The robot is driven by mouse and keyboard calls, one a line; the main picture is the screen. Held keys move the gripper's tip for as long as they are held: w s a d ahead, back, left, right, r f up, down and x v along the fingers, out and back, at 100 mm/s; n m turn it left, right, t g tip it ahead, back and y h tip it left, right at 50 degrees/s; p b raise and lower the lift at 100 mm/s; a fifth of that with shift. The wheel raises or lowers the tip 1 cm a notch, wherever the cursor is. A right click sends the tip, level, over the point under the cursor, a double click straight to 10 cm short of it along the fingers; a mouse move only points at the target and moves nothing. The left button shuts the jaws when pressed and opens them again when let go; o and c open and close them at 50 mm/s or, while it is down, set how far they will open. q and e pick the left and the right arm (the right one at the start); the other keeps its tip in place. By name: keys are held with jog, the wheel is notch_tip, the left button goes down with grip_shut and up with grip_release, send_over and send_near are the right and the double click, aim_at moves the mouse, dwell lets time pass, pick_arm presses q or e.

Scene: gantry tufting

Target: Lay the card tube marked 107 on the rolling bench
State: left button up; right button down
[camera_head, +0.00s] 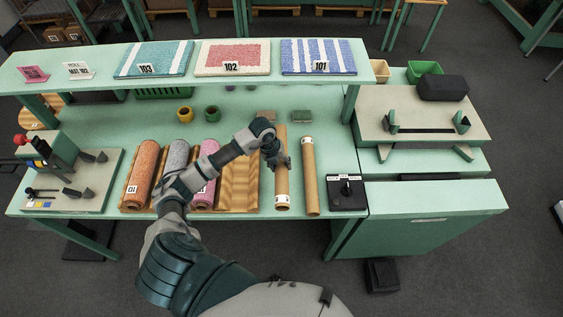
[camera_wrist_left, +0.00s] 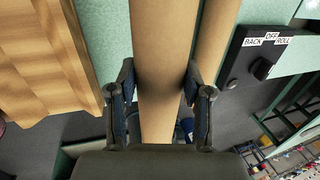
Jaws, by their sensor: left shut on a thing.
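Two brown card tubes lie side by side on the green bench in the head view. My left gripper (camera_head: 279,160) is shut around the left card tube (camera_head: 282,187), near its middle. That tube has a white label at its near end, too small to read. The right card tube (camera_head: 311,180) has a label at its far end, also unreadable. In the left wrist view the held tube (camera_wrist_left: 163,40) runs between both fingers (camera_wrist_left: 160,98). I cannot tell whether it is lifted. A beige-topped bench (camera_head: 410,115) with green brackets stands at the right. My right gripper is not in view.
A black switch box (camera_head: 346,194), labelled BACK, OFF, ROLL in the wrist view, sits right of the tubes. A wooden rack (camera_head: 238,185) holds several rolls on the left. A shelf (camera_head: 200,85) with mats overhangs the back. The right green cabinet top (camera_head: 435,203) is clear.

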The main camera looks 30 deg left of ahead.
pick_arm(q)
jog(key=f+b, duration=0.1)
jog(key=f, duration=0.1)
jog(key=w+f+b, duration=0.1)
jog(key=f, duration=0.1)
jog(key=shift+w, duration=0.1)
jog(key=shift+s+f+b, duration=0.15)
jog(key=shift+f+b, duration=0.35)
jog(key=shift+f, duration=0.1)
jog(key=shift+s+f+b, duration=0.15)
jog(key=shift+f+b, duration=0.3)
jog(key=shift+f, duration=0.1)
jog(key=shift+b+x, duration=0.45)
jog(key=shift+x, duration=0.35)
jog(key=shift+a, duration=0.2)
jog(key=o, duration=1.3)
jog(key=shift+r, duration=0.1)
